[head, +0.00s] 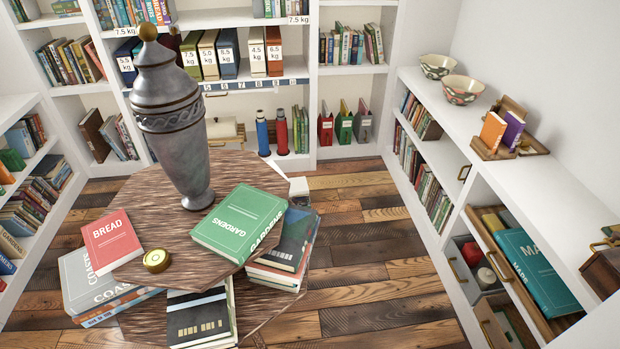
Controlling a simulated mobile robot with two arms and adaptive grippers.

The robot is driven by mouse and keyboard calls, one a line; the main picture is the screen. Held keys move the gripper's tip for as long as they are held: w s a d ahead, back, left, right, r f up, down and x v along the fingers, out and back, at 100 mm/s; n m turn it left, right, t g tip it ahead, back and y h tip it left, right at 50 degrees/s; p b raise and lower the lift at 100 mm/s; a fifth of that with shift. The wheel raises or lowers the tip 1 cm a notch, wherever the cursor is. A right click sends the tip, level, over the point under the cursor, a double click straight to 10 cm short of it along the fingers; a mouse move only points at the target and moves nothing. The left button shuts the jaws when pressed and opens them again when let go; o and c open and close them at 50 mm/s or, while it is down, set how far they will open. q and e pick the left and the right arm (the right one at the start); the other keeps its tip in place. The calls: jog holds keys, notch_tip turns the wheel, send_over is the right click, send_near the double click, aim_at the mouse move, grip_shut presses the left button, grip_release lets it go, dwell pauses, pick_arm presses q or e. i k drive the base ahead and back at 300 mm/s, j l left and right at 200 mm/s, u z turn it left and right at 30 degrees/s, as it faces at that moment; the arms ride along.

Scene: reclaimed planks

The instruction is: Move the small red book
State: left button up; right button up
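The small red book (111,240), titled BREAD, lies flat at the left edge of the upper tier of a round wooden table (150,198). Its cover faces up and its left side appears to reach the tier's rim. A round brass object (157,260) sits close to its lower right, apart from it. A larger green book (240,222), titled GARDENS, lies flat farther right on the same tier. Neither of my grippers is in view.
A tall grey metal urn (172,120) stands at the back of the upper tier. Books such as the grey COASTS-like volume (82,283) lie on the lower tier. White shelves (345,70) surround the table. Plank floor (370,270) is clear at right.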

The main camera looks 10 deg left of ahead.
aim_at(111, 242)
jog(key=k+l+u, duration=0.1)
jog(key=k+u, duration=0.15)
jog(key=k, duration=0.3)
jog(key=k+u, duration=0.25)
jog(key=k, duration=0.35)
